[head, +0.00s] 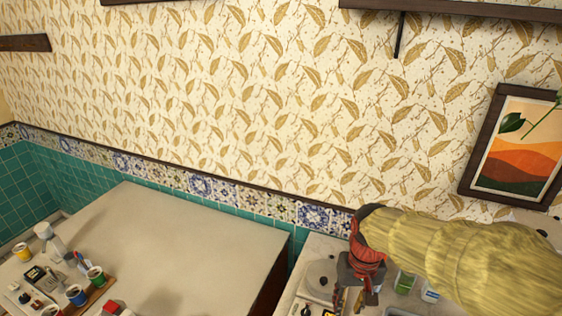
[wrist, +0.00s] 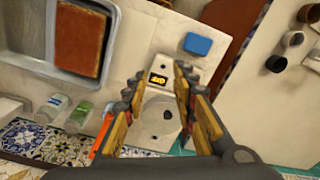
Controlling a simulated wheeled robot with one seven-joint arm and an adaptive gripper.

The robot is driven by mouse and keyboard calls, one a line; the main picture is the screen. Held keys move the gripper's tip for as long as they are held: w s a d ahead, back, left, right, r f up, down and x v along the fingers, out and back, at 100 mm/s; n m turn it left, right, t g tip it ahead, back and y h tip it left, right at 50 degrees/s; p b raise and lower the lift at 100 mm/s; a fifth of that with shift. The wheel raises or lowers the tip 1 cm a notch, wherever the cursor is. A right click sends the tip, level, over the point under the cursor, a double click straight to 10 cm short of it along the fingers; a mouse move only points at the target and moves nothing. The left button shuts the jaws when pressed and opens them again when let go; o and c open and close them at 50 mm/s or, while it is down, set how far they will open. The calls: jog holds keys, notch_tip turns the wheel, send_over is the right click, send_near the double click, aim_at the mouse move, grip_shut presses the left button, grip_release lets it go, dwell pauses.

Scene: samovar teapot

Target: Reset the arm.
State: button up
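My gripper (head: 350,298) is at the lower right of the head view, at the end of my straw-coloured arm, over a light counter (head: 318,245). In the wrist view my gripper (wrist: 159,74) has its two fingers spread apart, with nothing held between them. A round whitish lid-like thing (wrist: 160,122) lies below, seen between the fingers. A small white device with a yellow and black face (wrist: 159,78) shows beyond it. The fingers look above the counter; the exact gap cannot be told.
A sink (wrist: 122,22) holds a brown board (wrist: 78,38). Small bottles (wrist: 52,108) stand near it. A blue block (wrist: 198,44) lies on the counter. A large pale surface (head: 165,235) is mostly bare, with several cups (head: 76,294) at its left. The patterned wall (head: 250,90) is behind.

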jog(key=s+d+r+t+b, duration=0.1)
jog(key=s+r+t+b, duration=0.1)
jog(key=s, duration=0.4)
jog(key=s+d+r+t+b, duration=0.1)
jog(key=s+r+t+b, duration=0.2)
jog(key=s, duration=0.2)
jog(key=shift+s+d+r+t+b, duration=0.25)
jog(key=shift+s+d+t+b, duration=0.05)
jog(key=shift+s+d+b, duration=0.1)
dwell(0.4)
